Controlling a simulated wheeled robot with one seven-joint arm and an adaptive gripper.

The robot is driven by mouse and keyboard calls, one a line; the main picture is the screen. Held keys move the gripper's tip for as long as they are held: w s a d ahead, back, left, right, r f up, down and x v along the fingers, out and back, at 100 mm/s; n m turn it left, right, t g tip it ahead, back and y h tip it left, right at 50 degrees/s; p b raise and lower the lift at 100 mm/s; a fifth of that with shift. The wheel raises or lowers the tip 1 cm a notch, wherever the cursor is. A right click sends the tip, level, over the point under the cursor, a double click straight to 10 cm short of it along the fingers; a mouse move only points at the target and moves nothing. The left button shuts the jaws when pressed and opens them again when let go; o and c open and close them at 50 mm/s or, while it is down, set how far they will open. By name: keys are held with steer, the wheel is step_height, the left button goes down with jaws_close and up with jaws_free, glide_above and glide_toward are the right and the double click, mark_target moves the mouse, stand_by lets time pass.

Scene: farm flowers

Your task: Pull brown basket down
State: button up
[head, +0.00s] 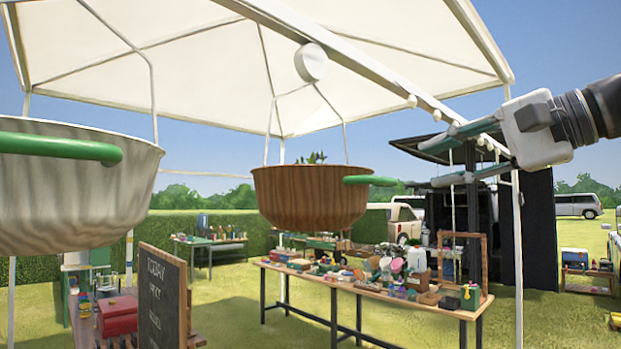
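The brown basket (308,200) hangs at the centre of the head view by thin white wires from a round white fitting (311,62) under the canopy. A green handle (370,180) sticks out from its right rim, and some green leaves show over the rim. My gripper (416,164) reaches in from the right with its fingers apart and nothing visible between them. The fingertips are just right of the handle, the lower one at about its height. I cannot tell how far apart they are in depth.
A grey-white basket (75,190) with a green handle hangs close by at the left. Below stands a long wooden table (400,293) crowded with small goods. A chalkboard sign (161,296) stands at lower left. A white canopy pole (517,250) rises at the right.

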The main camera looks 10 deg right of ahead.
mark_target(387, 181)
steer(key=p+x, duration=0.1)
steer(key=x, duration=0.9)
steer(key=shift+w+a+f, duration=0.1)
steer(key=shift+w+a, duration=0.05)
steer(key=shift+w, duration=0.1)
steer(key=shift+c, duration=0.3)
jaws_close()
